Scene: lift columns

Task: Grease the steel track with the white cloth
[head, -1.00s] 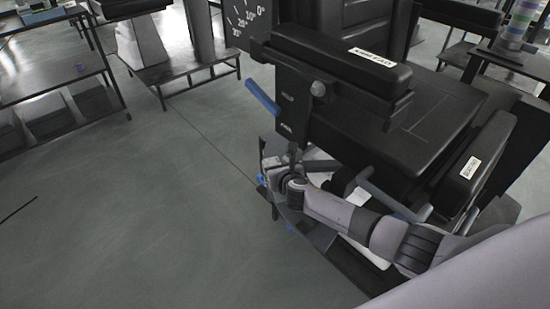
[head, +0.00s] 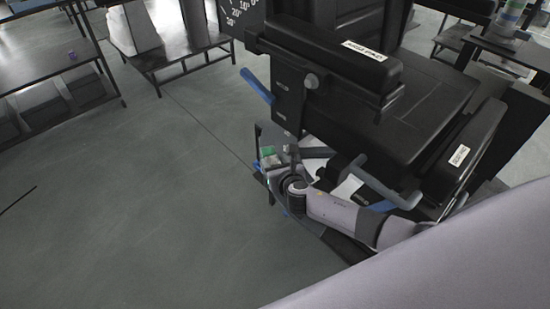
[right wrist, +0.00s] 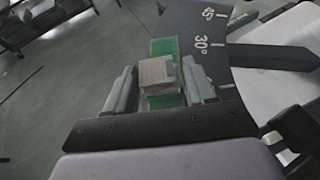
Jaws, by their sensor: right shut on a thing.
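My right gripper (head: 268,163) reaches in low beside the black padded seat, left of its front. In the right wrist view its two grey fingers (right wrist: 160,90) are closed on a small beige-grey block (right wrist: 157,74) with a green piece (right wrist: 164,47) behind it. Only a bit of green shows at the gripper in the head view. A small white patch (head: 347,188) lies under the seat near my right arm; I cannot tell whether it is the white cloth. I cannot make out the steel track. My left gripper is not in view.
The black seat (head: 420,105) has labelled pads (head: 330,55) and a blue lever (head: 257,86) close above my right arm. A dark plate with degree marks (right wrist: 200,40) stands just beyond the gripper. Tables (head: 50,70) stand at the left; the floor (head: 130,190) between is clear.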

